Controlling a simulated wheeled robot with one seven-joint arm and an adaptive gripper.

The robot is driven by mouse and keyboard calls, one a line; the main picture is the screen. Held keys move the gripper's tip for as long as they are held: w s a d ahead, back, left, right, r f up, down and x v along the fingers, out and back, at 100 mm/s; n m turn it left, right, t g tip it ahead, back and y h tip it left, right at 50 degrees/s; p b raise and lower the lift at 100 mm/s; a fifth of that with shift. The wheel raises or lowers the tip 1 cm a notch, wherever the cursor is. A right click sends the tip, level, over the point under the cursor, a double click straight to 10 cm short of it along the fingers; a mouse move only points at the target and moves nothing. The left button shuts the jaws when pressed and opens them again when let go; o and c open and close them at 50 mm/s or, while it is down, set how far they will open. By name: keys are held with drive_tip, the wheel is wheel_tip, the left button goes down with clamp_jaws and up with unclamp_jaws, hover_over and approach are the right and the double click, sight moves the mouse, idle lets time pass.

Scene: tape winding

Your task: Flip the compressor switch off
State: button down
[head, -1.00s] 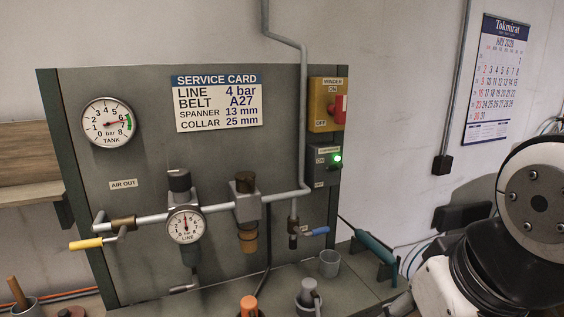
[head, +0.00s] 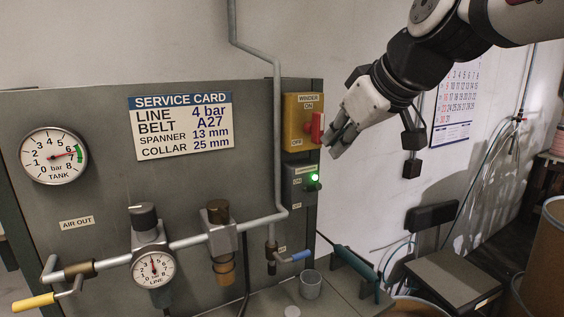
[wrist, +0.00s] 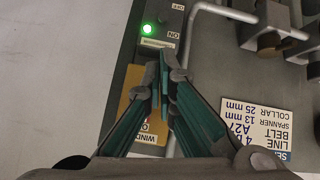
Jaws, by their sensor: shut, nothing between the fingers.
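The compressor switch box (head: 300,196) is a small grey box at the panel's right edge, below the yellow winder box. It has a lit green lamp (head: 314,177) and a small dark lever (head: 315,187) near its ON label. The wrist view shows the switch box upside down, with its green lamp (wrist: 147,28) lit near the top. My gripper (head: 337,153) is shut and empty, to the right of the winder box and a little above the compressor lamp. In the wrist view, my gripper's fingertips (wrist: 163,57) point toward the grey box and partly cover the yellow box.
The yellow winder box (head: 296,128) with its red handle (head: 316,128) is close beside my fingers. A grey pipe (head: 278,130) runs just left of both boxes. The tank gauge (head: 53,156) and service card (head: 182,124) are farther left.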

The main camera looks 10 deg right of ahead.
sight(306, 175)
drive_tip(key=x, duration=1)
drive_tip(key=shift+f+b, duration=0.2)
drive_tip(key=shift+b, duration=0.7)
